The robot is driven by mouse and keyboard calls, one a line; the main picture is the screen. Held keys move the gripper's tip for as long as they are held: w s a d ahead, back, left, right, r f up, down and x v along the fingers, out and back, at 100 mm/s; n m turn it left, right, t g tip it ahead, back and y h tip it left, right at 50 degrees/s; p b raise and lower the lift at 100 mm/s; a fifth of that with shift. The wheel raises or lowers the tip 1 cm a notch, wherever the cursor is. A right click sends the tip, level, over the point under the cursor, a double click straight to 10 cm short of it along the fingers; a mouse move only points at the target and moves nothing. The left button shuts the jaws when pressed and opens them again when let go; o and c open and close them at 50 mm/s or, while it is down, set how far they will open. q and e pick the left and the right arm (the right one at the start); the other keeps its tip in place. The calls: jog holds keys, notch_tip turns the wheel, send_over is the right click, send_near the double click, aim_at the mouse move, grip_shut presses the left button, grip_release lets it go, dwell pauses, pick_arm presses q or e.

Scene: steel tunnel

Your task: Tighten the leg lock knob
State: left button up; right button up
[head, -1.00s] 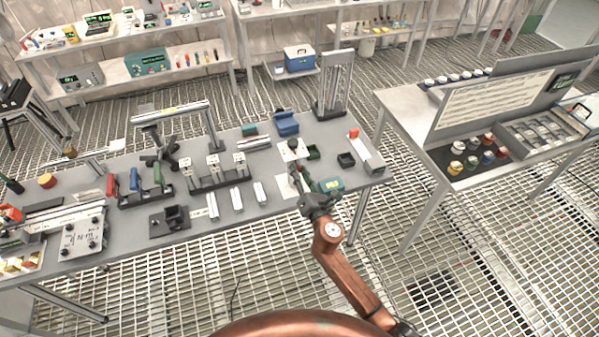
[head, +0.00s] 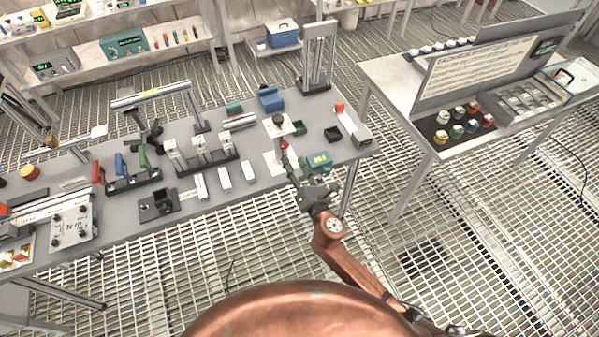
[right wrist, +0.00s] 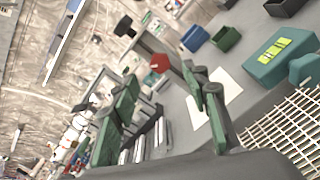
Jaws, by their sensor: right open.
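A red knob (head: 284,144) shows on the front of an upright stand (head: 279,128) with a pale top plate and a dark top knob, at the table's right part. In the right wrist view the red knob (right wrist: 160,63) appears beyond the fingertips, between them in the picture. My right gripper (head: 308,170) is at the table's front edge, in front of the stand. In the right wrist view the two green-padded fingers (right wrist: 160,80) are spread apart with nothing between them. They look apart from the knob. My left gripper is out of view.
A teal box with a yellow-green display (head: 319,161) sits just right of the gripper. A blue bin (head: 271,100), a dark green bin (head: 298,128) and a black bin (head: 333,134) stand behind. Pale bars (head: 224,178) lie left. A second table (head: 385,85) stands right.

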jog(key=shift+v, duration=2.35)
